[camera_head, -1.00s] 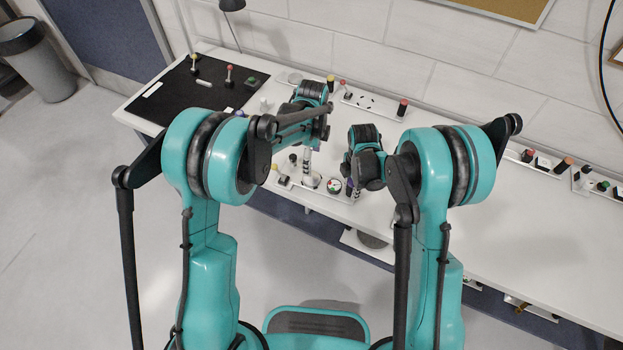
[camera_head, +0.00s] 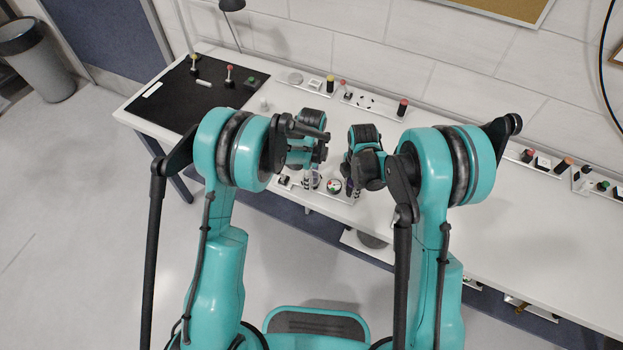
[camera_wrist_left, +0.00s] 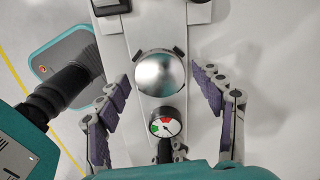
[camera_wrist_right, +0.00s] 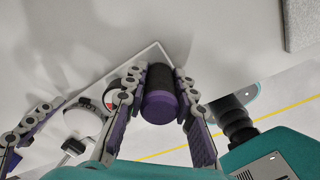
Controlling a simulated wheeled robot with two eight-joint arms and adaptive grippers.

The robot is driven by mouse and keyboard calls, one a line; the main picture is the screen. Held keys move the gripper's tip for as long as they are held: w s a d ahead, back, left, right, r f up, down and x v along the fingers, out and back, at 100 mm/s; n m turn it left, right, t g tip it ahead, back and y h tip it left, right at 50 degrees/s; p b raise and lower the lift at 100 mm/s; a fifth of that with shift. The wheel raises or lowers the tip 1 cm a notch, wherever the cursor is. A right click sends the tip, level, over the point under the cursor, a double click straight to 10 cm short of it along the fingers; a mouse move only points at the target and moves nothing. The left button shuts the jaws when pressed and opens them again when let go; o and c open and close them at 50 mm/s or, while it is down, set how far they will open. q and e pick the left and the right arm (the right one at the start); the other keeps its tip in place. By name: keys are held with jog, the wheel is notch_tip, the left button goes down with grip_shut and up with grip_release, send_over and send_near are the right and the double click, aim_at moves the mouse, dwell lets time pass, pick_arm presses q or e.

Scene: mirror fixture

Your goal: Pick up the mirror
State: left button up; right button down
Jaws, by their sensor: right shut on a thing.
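The mirror is a round, shiny silver disc (camera_wrist_left: 160,75) set in a white fixture plate (camera_wrist_left: 143,42). In the right wrist view the mirror (camera_wrist_right: 84,119) is partly covered by other parts. My left gripper (camera_wrist_left: 163,86) is open, with one finger on each side of the mirror; I see no clear contact. In the head view my left gripper (camera_head: 310,182) is low over the fixture. My right gripper (camera_wrist_right: 160,82) is shut on a black knob with a purple end (camera_wrist_right: 160,106) at the fixture's end. My right arm hides most of this in the head view.
A round gauge (camera_wrist_left: 164,127) with red and green marks sits beside the mirror on the fixture; it also shows in the head view (camera_head: 334,186). A black mat (camera_head: 185,100) lies at the table's left. Other knob panels (camera_head: 375,104) line the back edge. The white table's right (camera_head: 520,225) is clear.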

pick_arm(q)
jog(key=c, duration=0.8)
notch_tip(320, 180, up, 15)
dwell(0.6)
pick_arm(e)
jog(key=c, duration=1.2)
grip_release()
jog(key=shift+o, duration=0.2)
notch_tip(320, 180, up, 12)
jog(key=shift+r, duration=0.1)
